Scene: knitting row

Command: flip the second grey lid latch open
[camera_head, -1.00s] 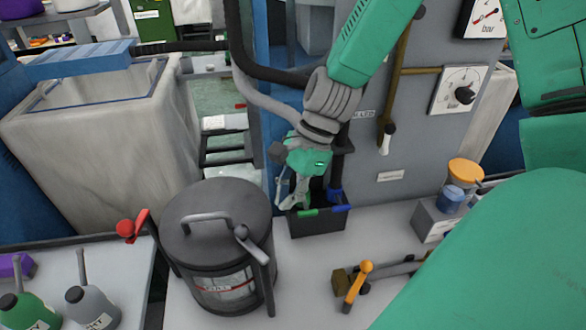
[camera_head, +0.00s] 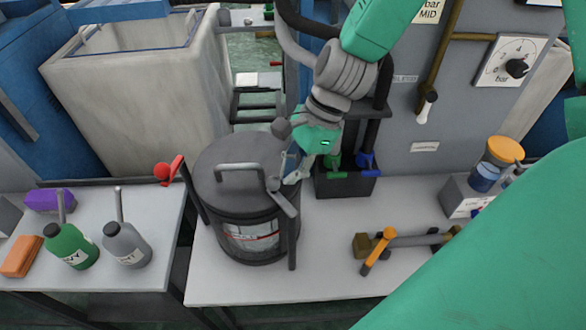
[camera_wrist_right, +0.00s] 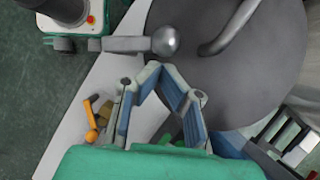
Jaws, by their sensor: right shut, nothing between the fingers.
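The dark grey round vessel (camera_head: 225,225) stands on the bench with its lid (camera_head: 215,180) on and a bent handle on top. A grey latch (camera_head: 285,203) with a ball knob sits at the lid's right front edge, its knob end over the rim. In the right wrist view the latch's ball (camera_wrist_right: 165,41) lies just beyond my fingertips. My right gripper (camera_head: 290,177) is shut and empty, beside the lid's right edge near this latch; I cannot tell whether it touches. My left gripper is out of view.
A dark bin (camera_head: 345,185) with green and blue items stands right of the vessel. An orange-handled valve (camera_head: 378,250) lies front right. Green (camera_head: 72,250) and grey (camera_head: 125,245) bottles stand on the left bench. A grey panel with a gauge (camera_head: 510,62) rises behind.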

